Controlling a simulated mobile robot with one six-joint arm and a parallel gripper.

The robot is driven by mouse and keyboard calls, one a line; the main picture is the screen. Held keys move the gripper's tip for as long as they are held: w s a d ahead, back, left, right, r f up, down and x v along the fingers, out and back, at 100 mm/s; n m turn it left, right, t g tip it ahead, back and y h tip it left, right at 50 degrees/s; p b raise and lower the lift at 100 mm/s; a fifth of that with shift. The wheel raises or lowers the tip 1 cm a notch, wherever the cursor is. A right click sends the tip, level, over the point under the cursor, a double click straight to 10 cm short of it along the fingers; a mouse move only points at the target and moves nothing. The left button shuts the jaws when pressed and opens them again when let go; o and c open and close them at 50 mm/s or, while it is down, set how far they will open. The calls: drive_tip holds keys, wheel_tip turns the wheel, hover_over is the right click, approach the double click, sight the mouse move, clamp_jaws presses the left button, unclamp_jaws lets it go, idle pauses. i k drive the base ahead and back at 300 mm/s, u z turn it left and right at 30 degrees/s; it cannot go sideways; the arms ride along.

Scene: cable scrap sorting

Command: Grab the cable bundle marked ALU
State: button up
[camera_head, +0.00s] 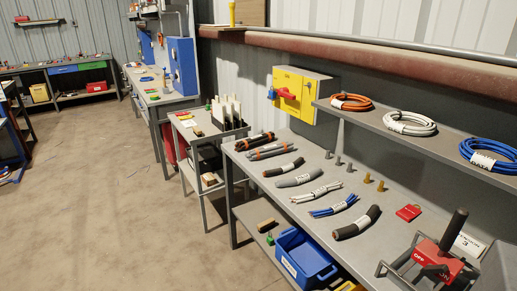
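Several short cable bundles lie in a row on the grey workbench (262,190). Front to back they are a thick dark bundle (373,215), a blue bundle (326,212), a white bundle (328,188), a grey bundle (287,183) and a dark bundle (273,172). Behind these lie a grey bundle with orange bands (268,151) and a black one with orange bands (254,141). Several carry white labels, too small to read, so I cannot tell which is marked ALU. My gripper is not in view.
A shelf above holds an orange coil (351,102), a white coil (410,122) and a blue coil (488,154). A red OFF/ON lever switch (437,254) stands at the bench's front right. A blue bin (303,258) sits below. The floor (110,190) at left is clear.

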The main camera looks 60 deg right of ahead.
sight(253, 154)
drive_tip(key=z, duration=0.05)
drive_tip(key=i, duration=1.45)
drive_tip(key=z, duration=0.3)
